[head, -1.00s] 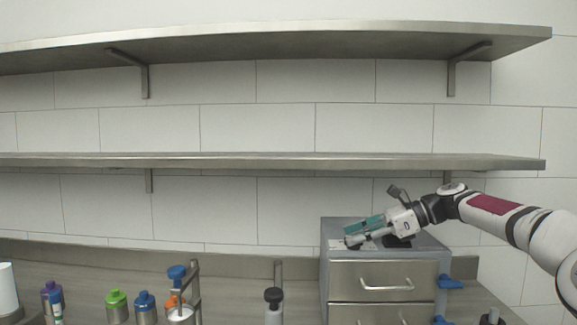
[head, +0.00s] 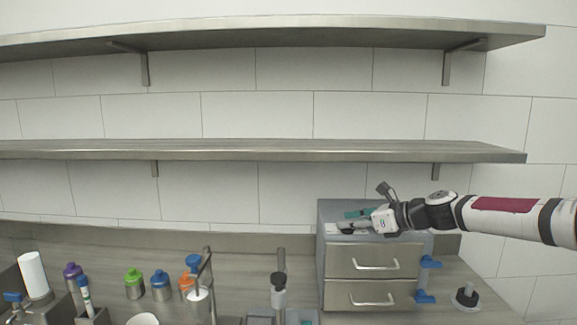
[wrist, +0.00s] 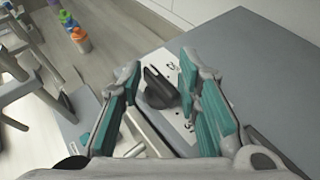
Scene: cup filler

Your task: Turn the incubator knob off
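The incubator is a grey box with two drawers (head: 335,262) on the counter at the right in the head view. Its grey top also shows in the wrist view (wrist: 240,40). A black knob (wrist: 160,88) sits on a white plate with dark markings on that top. My gripper (head: 345,219) is over the top of the box, coming in from the right. In the wrist view my gripper (wrist: 160,68) is open, with one teal-padded finger on each side of the knob and a visible gap to each. I cannot tell whether the fingertips are level with the knob.
Bottles, including a green one (head: 134,283) and a blue one (head: 160,285), stand at the left of the counter. A metal stand (head: 210,285) and a dark-topped device (head: 278,290) are nearer. A shelf (head: 260,150) runs above the box. Blue valves (head: 427,280) are at its right.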

